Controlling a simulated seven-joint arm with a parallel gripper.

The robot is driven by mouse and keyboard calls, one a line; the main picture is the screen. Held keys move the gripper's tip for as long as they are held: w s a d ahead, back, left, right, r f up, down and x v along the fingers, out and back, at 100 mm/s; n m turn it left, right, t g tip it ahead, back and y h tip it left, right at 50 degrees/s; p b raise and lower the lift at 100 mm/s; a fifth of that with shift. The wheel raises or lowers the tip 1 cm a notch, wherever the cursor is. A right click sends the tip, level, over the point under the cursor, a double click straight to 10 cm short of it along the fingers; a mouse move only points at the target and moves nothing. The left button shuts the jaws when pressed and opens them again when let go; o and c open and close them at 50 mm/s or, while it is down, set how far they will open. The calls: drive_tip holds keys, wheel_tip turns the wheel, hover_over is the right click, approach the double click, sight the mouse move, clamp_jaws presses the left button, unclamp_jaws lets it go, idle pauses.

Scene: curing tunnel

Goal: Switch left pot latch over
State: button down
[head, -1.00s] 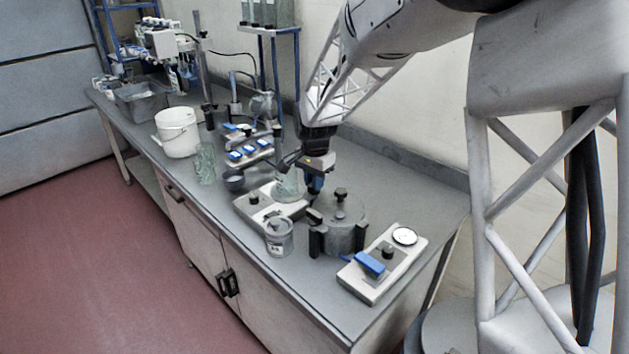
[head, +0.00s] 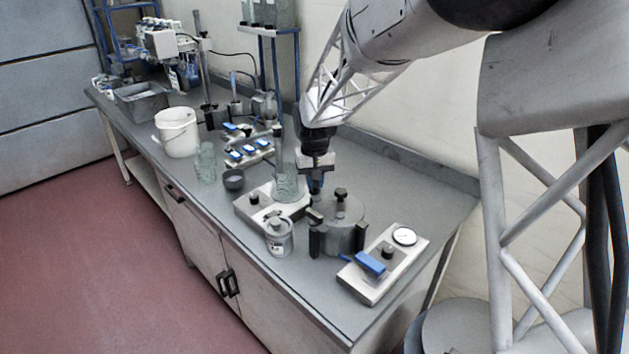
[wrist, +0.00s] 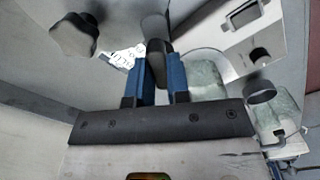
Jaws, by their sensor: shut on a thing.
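The grey pot (head: 343,232) stands near the front right of the bench, with a dark knob (head: 341,193) on its lid and black latches around its rim. The lid knob also shows at the upper left of the wrist view (wrist: 75,35). My gripper (head: 316,188) is at the pot's back-left side, pointing down. In the wrist view, its blue fingers (wrist: 161,82) are shut on a black latch handle (wrist: 157,60), which stands up between them. The lower part of that latch is hidden behind the gripper in the head view.
A hotplate (head: 254,212) with a glass beaker (head: 289,184) stands close on the left. A white device with a dial and blue lever (head: 371,262) sits at the right. The bench behind the pot is clear.

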sight(315, 183)
drive_tip(key=n, duration=0.6)
drive_tip(key=shift+n, duration=0.3)
idle(0.4)
drive_tip(key=c, duration=1.1)
unclamp_jaws()
drive_tip(key=shift+r, duration=0.15)
drive_tip(key=shift+r, duration=3.8)
drive_tip(key=shift+s, duration=0.1)
